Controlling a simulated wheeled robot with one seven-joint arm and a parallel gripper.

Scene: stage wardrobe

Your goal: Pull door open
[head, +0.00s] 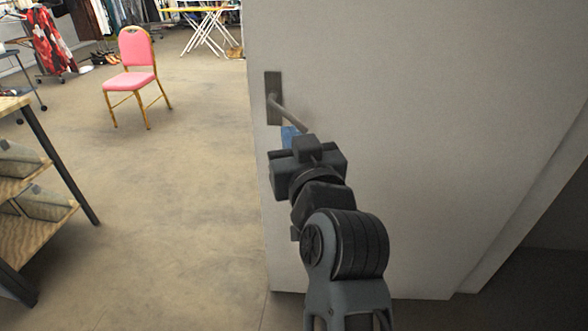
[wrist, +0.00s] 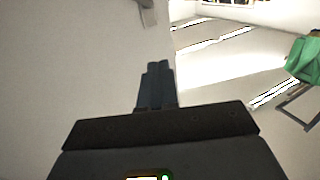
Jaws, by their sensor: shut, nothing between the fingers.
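The door (head: 420,130) is a large pale grey panel filling the right of the head view. The room shows past its left edge, with no frame seen against that edge. A metal lever handle (head: 288,110) on a dark plate sits near that edge. My gripper (head: 291,136) is just below the lever, close to the door face; I cannot tell if it touches. In the wrist view the fingers of my gripper (wrist: 156,84) are together and empty. The door (wrist: 70,60) fills the left there, with part of what looks like the handle (wrist: 147,14) at the top.
A pink chair (head: 138,68) stands on the open floor beyond the door. A wooden shelf unit (head: 40,190) is at the left edge. Clothes racks and an ironing board (head: 205,25) are at the back. The floor between shelf and door is clear.

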